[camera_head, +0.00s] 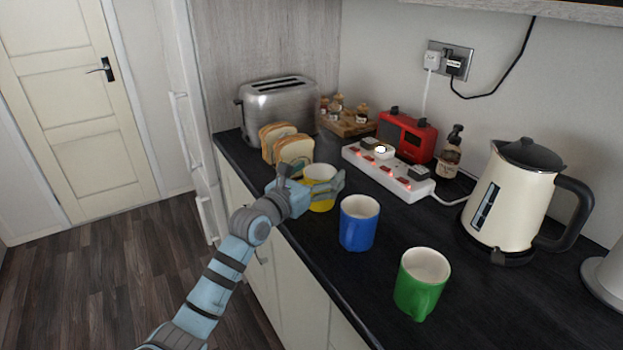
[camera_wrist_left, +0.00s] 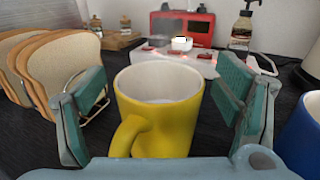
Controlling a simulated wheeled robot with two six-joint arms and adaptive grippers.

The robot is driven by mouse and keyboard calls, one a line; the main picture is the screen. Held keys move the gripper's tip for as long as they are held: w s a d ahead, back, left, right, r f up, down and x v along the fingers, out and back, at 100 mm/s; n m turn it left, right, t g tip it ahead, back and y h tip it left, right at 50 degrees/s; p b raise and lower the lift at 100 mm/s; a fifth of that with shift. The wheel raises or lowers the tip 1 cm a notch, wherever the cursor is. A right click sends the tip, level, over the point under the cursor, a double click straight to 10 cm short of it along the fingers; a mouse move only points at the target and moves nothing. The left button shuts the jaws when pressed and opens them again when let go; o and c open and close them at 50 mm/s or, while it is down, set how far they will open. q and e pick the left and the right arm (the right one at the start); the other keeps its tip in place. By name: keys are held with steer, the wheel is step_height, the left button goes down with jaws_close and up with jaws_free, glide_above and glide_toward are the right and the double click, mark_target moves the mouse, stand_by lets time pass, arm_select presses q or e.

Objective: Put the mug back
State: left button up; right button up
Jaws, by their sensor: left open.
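A yellow mug (camera_head: 321,188) stands upright on the dark counter, between the toast and a blue mug (camera_head: 359,222). A green mug (camera_head: 421,282) stands nearer, to the right of the blue one. My left gripper (camera_head: 318,184) is open around the yellow mug. In the left wrist view the yellow mug (camera_wrist_left: 158,110) stands between the two green-padded fingers (camera_wrist_left: 160,100), with a gap on each side and its handle towards the wrist. The blue mug (camera_wrist_left: 303,137) shows at the right edge there, outside the right finger. My right gripper is not in view.
A toast rack with bread slices (camera_head: 290,147) stands just behind the yellow mug, close to the left finger. Behind are a toaster (camera_head: 280,105), a power strip (camera_head: 388,172), a red radio (camera_head: 407,135) and a bottle (camera_head: 450,155). A cream kettle (camera_head: 512,200) stands right.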

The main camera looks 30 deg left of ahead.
arm_select(q)
steer(key=s+p, duration=0.1)
steer(key=s, duration=0.1)
steer(key=s+p, duration=0.1)
steer(key=s, duration=0.2)
steer(key=s+a+p, duration=0.1)
steer(key=s, duration=0.2)
steer(key=shift+a+r, duration=0.1)
steer(key=shift+r, duration=0.05)
steer(key=s+p, duration=0.4)
steer(key=shift+a+p, duration=0.2)
steer(key=shift+p, duration=0.15)
steer(key=shift+w, duration=0.1)
